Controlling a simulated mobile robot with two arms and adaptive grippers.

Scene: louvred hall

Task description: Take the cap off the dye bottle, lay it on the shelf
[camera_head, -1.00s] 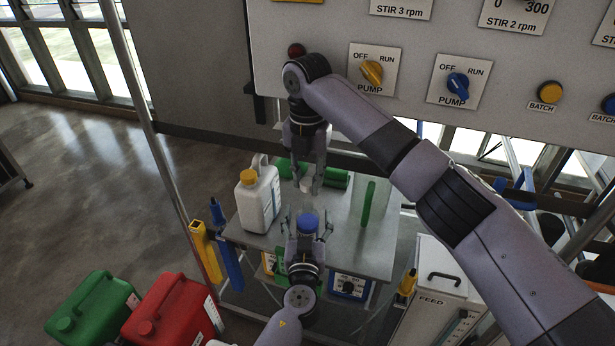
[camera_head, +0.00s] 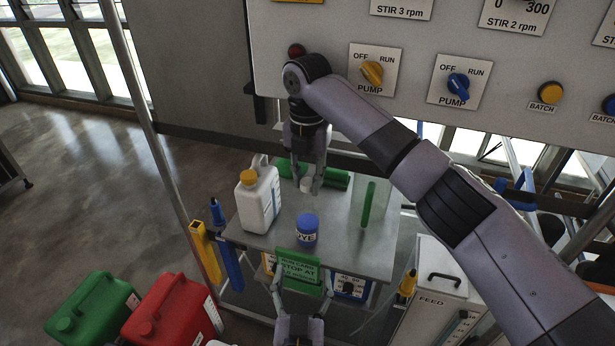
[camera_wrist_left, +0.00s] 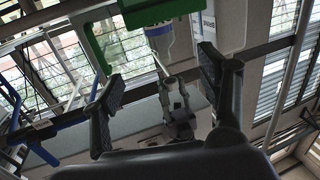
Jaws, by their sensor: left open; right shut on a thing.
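The dye bottle (camera_head: 306,232) stands upright on the grey shelf (camera_head: 345,245); its side and round top look blue. My right gripper (camera_head: 308,188) points down above the shelf behind the bottle. It is shut on a small white cap-like piece (camera_head: 306,184), apart from the bottle. My left gripper (camera_head: 302,282) is open and empty, in front of the shelf's front edge, its fingers either side of a green card. In the left wrist view its open fingers (camera_wrist_left: 165,92) show, with the bottle (camera_wrist_left: 158,32) partly hidden at the top and my right gripper beyond.
A white jug (camera_head: 258,205) with a yellow cap stands left of the bottle. Green rolls (camera_head: 335,180) lie behind; a green upright (camera_head: 367,205) stands right. The green card (camera_head: 298,268) hangs at the front edge. The switch panel (camera_head: 420,60) is above. Free shelf lies right of the bottle.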

